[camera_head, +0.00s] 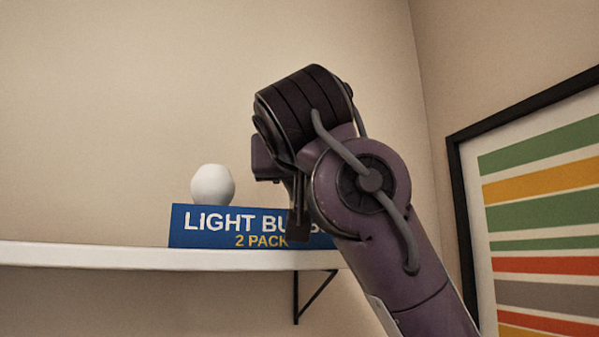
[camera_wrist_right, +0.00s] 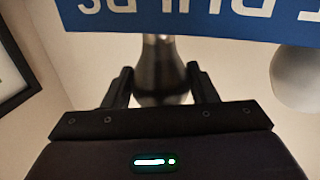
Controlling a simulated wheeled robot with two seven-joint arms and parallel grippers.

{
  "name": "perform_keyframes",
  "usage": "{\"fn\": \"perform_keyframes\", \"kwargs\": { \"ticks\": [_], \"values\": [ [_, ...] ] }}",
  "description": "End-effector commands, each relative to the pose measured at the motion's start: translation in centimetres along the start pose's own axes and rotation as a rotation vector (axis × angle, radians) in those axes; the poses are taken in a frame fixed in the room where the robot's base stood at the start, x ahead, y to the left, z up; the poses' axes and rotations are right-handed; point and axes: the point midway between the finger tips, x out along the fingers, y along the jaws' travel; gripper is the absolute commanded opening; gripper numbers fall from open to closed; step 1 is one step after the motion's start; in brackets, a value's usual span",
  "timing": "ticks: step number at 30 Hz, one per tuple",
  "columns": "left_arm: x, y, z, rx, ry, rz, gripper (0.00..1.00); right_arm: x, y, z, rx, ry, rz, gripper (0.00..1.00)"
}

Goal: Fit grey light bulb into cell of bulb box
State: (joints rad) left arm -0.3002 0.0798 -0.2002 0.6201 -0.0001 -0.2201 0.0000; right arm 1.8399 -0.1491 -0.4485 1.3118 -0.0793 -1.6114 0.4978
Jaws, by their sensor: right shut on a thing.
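The blue bulb box (camera_head: 212,236), marked "LIGHT BULBS 2 PACK", stands on a white shelf, its right part behind my right arm. A white bulb (camera_head: 213,184) sits upright in its left part. In the right wrist view the box (camera_wrist_right: 190,20) appears upside down at the top and the white bulb (camera_wrist_right: 298,78) at the right. My right gripper (camera_wrist_right: 161,85) is shut on the dark grey light bulb (camera_wrist_right: 160,66). The grey bulb's narrow end points at the box edge; I cannot tell whether it has entered a cell. The head view hides this bulb. My left gripper is out of view.
The white shelf (camera_head: 100,256) runs to the left, clear there, with a dark bracket (camera_head: 312,294) below it. A framed striped picture (camera_head: 540,200) hangs on the right wall, and its frame (camera_wrist_right: 15,75) shows in the right wrist view.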

Motion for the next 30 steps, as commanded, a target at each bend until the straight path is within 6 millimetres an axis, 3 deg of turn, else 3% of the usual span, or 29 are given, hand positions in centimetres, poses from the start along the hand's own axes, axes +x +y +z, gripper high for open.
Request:
{"fn": "perform_keyframes", "kwargs": {
  "ticks": [30],
  "values": [
    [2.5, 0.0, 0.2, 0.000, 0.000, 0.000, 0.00, 0.0, -0.1, 2.7, 0.000, 0.000, 0.000, 0.40]
  ]
}}
